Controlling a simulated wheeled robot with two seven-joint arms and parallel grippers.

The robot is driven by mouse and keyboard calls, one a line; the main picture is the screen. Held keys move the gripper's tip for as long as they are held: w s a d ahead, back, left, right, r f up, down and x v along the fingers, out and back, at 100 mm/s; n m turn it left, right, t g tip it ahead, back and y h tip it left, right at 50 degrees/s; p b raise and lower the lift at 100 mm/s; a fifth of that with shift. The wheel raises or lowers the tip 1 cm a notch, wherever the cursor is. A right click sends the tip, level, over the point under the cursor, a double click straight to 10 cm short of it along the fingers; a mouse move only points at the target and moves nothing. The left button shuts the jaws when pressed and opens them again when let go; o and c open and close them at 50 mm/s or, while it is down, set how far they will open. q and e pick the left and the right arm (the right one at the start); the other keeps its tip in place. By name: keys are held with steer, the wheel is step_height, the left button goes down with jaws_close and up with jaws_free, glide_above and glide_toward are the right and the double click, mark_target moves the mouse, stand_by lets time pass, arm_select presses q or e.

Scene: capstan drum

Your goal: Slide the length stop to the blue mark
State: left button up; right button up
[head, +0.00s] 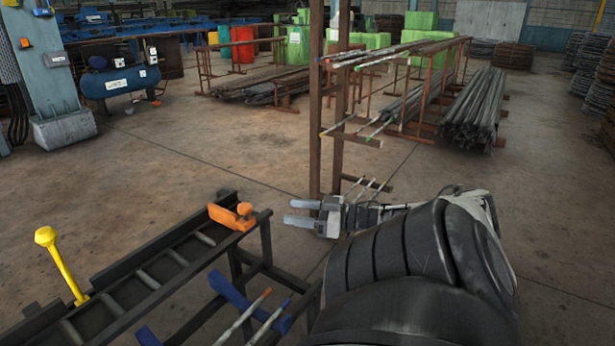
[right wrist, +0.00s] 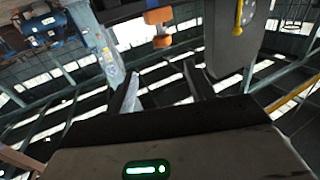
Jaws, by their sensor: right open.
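The orange length stop (head: 232,216) sits on the far right end of a dark roller rail (head: 150,256). In the right wrist view, orange parts that look like the stop (right wrist: 159,17) show beyond the fingertips. My right gripper (head: 290,212) is open and empty, a short way right of the stop and apart from it. Its two fingers (right wrist: 161,82) stand spread in the wrist view. I cannot make out a blue mark on the rail for certain. A blue-tipped rod (head: 284,306) lies beside an orange-tipped rod (head: 262,297) below the rail. My left gripper is out of view.
A yellow ball-topped lever (head: 60,262) rises from the rail at the left. A blue bar (head: 232,294) sits under the rail. A brown upright post (head: 316,110) with rod racks stands behind my gripper. The floor behind the rail is clear.

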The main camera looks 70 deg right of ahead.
steer(key=shift+s+d, duration=0.15)
steer(key=shift+s, duration=1)
